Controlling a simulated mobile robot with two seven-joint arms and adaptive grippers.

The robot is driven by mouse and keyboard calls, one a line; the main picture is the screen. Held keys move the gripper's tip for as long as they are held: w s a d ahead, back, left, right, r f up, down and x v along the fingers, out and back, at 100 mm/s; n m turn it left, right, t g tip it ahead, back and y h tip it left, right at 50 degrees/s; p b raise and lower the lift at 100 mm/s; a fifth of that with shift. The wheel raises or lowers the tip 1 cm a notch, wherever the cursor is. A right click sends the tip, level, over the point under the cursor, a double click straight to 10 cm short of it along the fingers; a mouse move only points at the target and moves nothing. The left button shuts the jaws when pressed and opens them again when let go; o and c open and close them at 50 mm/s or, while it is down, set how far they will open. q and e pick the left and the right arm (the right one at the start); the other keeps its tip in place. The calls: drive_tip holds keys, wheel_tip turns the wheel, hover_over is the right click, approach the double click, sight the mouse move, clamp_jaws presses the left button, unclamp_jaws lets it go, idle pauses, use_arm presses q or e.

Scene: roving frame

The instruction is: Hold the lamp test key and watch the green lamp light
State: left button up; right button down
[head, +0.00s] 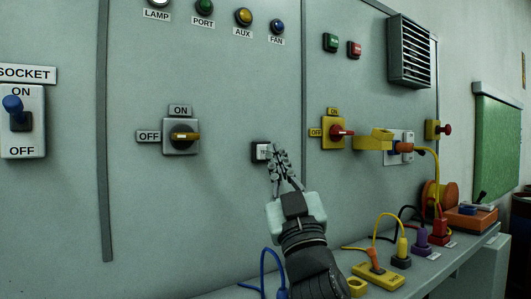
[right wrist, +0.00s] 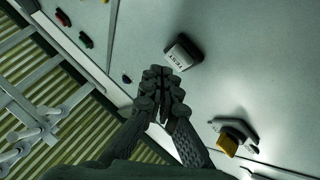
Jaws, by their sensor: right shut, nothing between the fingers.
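The test key (head: 260,151) is a small pale key in a dark frame on the grey panel. It also shows in the right wrist view (right wrist: 183,52), marked TEST. My right gripper (head: 275,151) is shut and empty, its fingertips at the key's right side in the head view. In the right wrist view its fingertips (right wrist: 160,76) are just below the key; I cannot tell whether they touch it. The green lamp (head: 204,6), labelled PORT, is at the top edge, partly cut off, and looks dark. My left gripper is not in view.
A rotary switch (head: 183,136) with a yellow handle is left of the key. A yellow switch with a red handle (head: 338,132) is to the right. Plugs, sockets and cables crowd the shelf (head: 428,262) below. The panel around the key is clear.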

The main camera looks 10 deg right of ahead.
idle(0.4)
drive_tip(key=shift+w+a, duration=0.15)
drive_tip(key=shift+w, duration=0.25)
drive_tip(key=shift+w+a, duration=0.1)
drive_tip(key=shift+w, duration=0.3)
idle(0.6)
idle(0.4)
drive_tip(key=shift+s+d, duration=0.25)
drive_tip(key=shift+s, duration=0.5)
drive_tip(key=s, duration=0.1)
drive_tip(key=s+d, duration=0.1)
drive_tip(key=s, duration=0.1)
drive_tip(key=s+p, duration=0.1)
drive_tip(key=shift+s+d, duration=0.35)
drive_tip(key=shift+s, duration=0.05)
